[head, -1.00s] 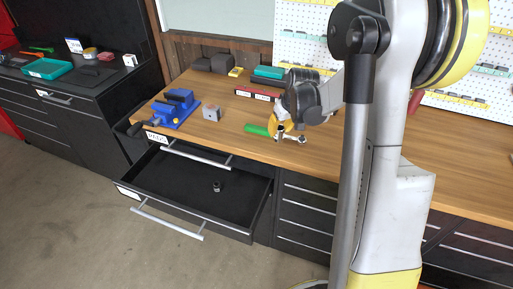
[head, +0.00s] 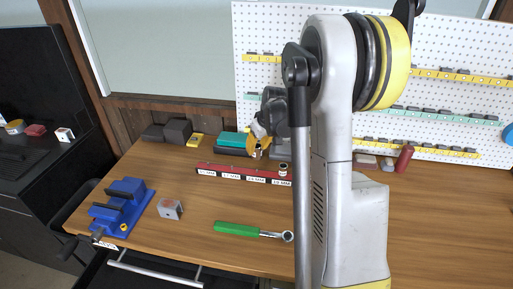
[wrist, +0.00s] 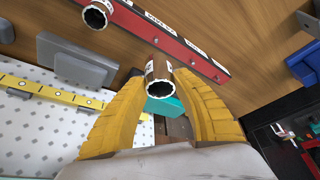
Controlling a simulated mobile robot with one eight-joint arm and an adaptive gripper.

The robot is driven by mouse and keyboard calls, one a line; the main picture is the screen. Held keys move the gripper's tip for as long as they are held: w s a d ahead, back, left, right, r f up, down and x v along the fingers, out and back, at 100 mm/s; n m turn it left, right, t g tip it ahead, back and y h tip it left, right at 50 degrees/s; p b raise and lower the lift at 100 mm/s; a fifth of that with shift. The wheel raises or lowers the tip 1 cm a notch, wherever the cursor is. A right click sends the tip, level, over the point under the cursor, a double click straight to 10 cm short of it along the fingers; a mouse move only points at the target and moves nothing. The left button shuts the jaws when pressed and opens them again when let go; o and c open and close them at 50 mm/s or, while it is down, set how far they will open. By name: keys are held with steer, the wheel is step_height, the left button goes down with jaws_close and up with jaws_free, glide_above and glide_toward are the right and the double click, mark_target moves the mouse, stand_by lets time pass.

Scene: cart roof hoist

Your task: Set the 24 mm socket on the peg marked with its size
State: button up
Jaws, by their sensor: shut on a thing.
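My gripper (head: 258,150) is over the back of the bench, above or just behind the red peg rail (head: 240,171). In the wrist view my gripper (wrist: 160,88) has its yellow fingers shut on a shiny metal socket (wrist: 160,76), its open end facing the camera. The socket appears apart from the rail, though the gap is hard to judge. The rail (wrist: 135,28) carries white size labels; the third from the left seems to read 24 MM (head: 256,179). Another socket (head: 283,170) stands at the rail's right end; it also shows in the wrist view (wrist: 97,15).
A green-handled ratchet (head: 238,229) lies in front of the rail. A blue vise (head: 122,207) and a small grey block (head: 170,209) are to the left. A teal box (head: 234,141) sits behind the rail, before the pegboard (head: 268,30). Bench between rail and ratchet is clear.

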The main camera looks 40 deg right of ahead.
mark_target(258, 155)
steer(key=shift+s+a+r, duration=0.1)
steer(key=shift+s+a, duration=0.05)
steer(key=shift+s, duration=0.15)
steer(key=shift+f+b, duration=2.1)
steer(key=shift+f, duration=0.3)
steer(key=shift+f+b, duration=1.4)
steer(key=shift+b, duration=0.1)
steer(key=o, duration=1.2)
steer(key=v, duration=1.2)
